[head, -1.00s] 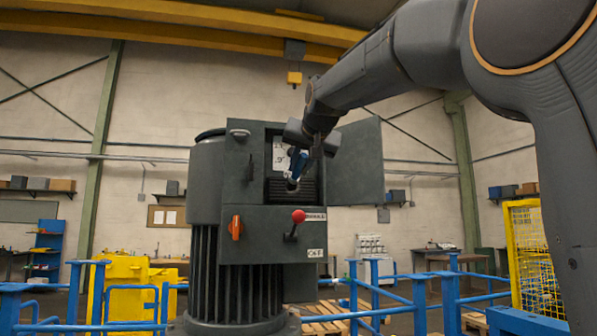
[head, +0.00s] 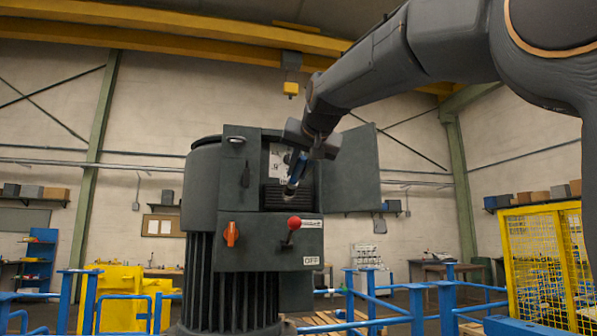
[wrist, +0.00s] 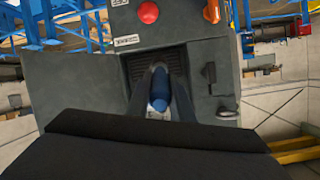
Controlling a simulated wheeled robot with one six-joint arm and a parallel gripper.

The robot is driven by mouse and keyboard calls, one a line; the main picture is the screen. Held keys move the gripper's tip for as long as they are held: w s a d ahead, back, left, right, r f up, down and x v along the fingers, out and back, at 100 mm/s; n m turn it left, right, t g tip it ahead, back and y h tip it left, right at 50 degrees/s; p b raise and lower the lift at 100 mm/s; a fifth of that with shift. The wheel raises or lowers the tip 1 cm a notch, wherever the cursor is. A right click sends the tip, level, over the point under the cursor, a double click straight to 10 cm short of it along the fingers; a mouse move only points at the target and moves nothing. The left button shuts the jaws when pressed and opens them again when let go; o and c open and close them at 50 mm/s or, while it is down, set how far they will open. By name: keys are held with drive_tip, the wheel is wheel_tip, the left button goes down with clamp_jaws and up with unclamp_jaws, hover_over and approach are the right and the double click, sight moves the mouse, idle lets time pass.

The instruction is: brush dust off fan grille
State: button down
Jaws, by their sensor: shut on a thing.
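The fan grille (head: 274,196) is a dark slatted panel inside the open cabinet on the grey motor housing; in the wrist view it shows (wrist: 139,66) just beyond my gripper. My gripper (head: 299,165) is shut on a blue-handled brush (head: 294,181) in front of the cabinet opening. In the wrist view the blue handle (wrist: 159,90) sits between the two fingers. The brush tip points down toward the grille; I cannot tell whether it touches. Dust on the grille is too small to make out.
The cabinet door (head: 350,172) stands open to the right, beside my arm. Blue railings (head: 447,305) and a yellow mesh guard (head: 548,262) stand around.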

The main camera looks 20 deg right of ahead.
idle(0.3)
drive_tip(key=shift+w+p, duration=1.75)
drive_tip(key=shift+w, duration=1.95)
drive_tip(key=shift+w+p, duration=0.5)
drive_tip(key=shift+w, duration=0.3)
drive_tip(key=d, duration=0.4)
drive_tip(key=shift+a+p, duration=0.3)
drive_tip(key=shift+a, duration=1.7)
